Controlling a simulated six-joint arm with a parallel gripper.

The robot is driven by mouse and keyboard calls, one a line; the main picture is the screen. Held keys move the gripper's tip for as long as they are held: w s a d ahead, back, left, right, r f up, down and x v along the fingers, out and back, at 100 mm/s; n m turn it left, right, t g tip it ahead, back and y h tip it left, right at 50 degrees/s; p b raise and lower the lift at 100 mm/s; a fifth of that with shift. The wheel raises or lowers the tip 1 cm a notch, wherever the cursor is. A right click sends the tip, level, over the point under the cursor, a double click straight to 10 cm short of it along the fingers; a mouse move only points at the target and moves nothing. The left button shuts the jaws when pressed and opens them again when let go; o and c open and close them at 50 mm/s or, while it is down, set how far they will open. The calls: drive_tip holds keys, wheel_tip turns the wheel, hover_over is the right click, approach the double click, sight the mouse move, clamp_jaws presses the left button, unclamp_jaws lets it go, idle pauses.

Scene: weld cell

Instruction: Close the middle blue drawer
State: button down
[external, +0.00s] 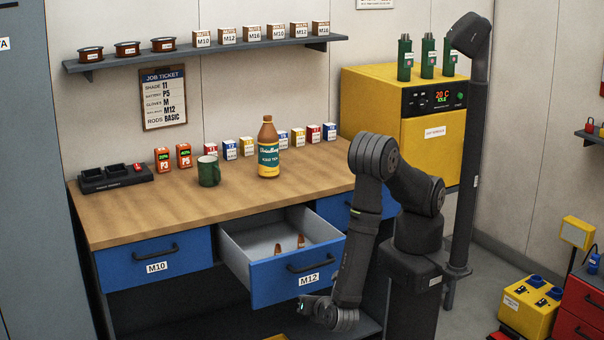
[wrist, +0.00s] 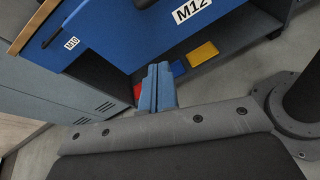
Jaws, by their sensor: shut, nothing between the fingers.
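The middle blue drawer (external: 297,270), labelled M12, is pulled out from the wooden workbench. Its grey inside shows, with two small brown-orange items (external: 290,246) in it. Its blue front also fills the upper part of the wrist view (wrist: 170,30). My gripper (external: 303,304) is low in front of the drawer, near the lower edge of its front. Whether it touches the drawer cannot be told. In the wrist view its fingers (wrist: 158,70) are together and empty, below the M12 label. The drawer's handle (external: 308,264) is above my gripper.
The M10 drawer (external: 156,260) at left is shut. The right blue drawer (external: 350,208) looks shut and is partly behind my arm. A yellow bin (wrist: 202,54) shows below the drawers.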

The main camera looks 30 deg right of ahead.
drive_tip(key=s+d+f+n+t+y, duration=0.1)
drive_tip(key=s+d+f+n+t, duration=0.2)
drive_tip(key=d, duration=0.6)
drive_tip(key=n, duration=0.1)
approach(311, 273)
drive_tip(key=shift+t, duration=0.4)
drive_tip(key=w, duration=0.6)
drive_tip(key=shift+w+f, duration=0.3)
drive_tip(key=shift+w, duration=0.1)
drive_tip(key=w, duration=2.8)
drive_tip(key=shift+d, duration=0.1)
drive_tip(key=shift+w, duration=0.8)
drive_tip(key=shift+w+r, duration=0.1)
drive_tip(key=shift+n, duration=0.3)
drive_tip(key=s, duration=1.4)
drive_tip(key=shift+s, duration=0.35)
